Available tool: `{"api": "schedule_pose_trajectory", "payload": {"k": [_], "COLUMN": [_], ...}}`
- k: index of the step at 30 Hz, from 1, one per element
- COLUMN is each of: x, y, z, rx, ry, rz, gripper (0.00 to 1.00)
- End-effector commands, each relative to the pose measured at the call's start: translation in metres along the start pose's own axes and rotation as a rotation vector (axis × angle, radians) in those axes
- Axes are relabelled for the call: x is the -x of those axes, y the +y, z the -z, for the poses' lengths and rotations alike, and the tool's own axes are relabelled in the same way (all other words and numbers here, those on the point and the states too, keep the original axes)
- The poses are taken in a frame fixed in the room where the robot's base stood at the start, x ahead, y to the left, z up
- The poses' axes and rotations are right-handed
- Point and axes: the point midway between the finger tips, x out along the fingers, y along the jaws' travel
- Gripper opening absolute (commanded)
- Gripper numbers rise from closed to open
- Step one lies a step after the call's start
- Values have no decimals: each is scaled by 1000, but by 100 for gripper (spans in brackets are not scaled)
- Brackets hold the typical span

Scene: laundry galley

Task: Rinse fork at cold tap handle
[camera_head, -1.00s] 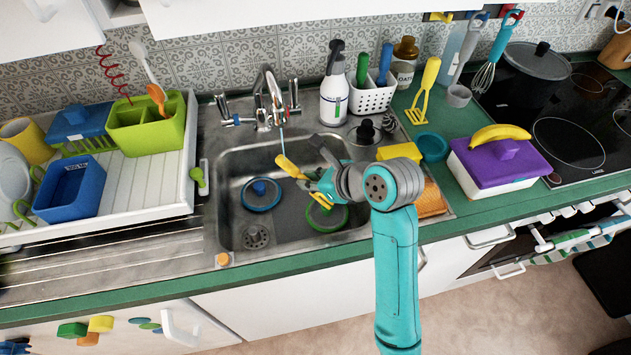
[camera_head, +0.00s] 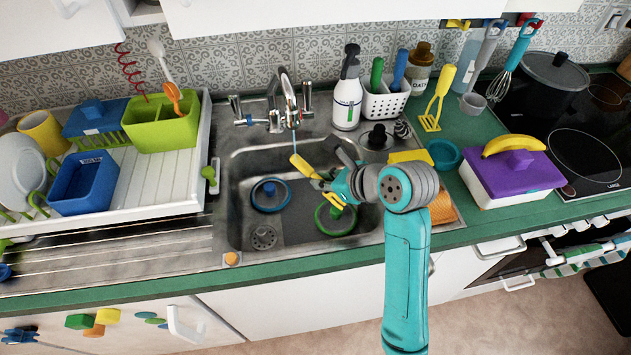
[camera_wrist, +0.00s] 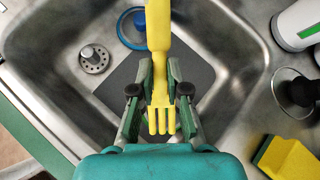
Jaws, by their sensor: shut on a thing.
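My gripper (camera_wrist: 160,78) is shut on a yellow fork (camera_wrist: 158,30). The fork's handle points away from my wrist and its tines point back toward it. In the head view, my gripper (camera_head: 327,185) is over the sink basin (camera_head: 232,200), and the fork's handle end (camera_head: 299,162) is below the tap spout (camera_head: 290,92). A thin bluish water stream (camera_head: 294,138) falls from the spout toward the handle end; I cannot tell if it touches. The tap has a left handle (camera_head: 237,112) and a right handle (camera_head: 308,98); I cannot tell which is cold.
The basin holds a blue ring-shaped item (camera_head: 270,196) and a green one (camera_head: 332,222). A dish rack (camera_head: 150,195) is left.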

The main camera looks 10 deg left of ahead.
Motion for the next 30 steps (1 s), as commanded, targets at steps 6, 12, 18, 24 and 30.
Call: {"api": "schedule_pose_trajectory", "payload": {"k": [6,12,18,24,30], "x": [0,0,-1,-1,0], "y": [-2,0,6,10,10], "z": [0,0,-2,-3,-1], "rx": [0,1,2,1,0], "ry": [0,0,0,0,0], "rz": [0,0,0,0,0], "gripper": [0,0,0,0,0]}}
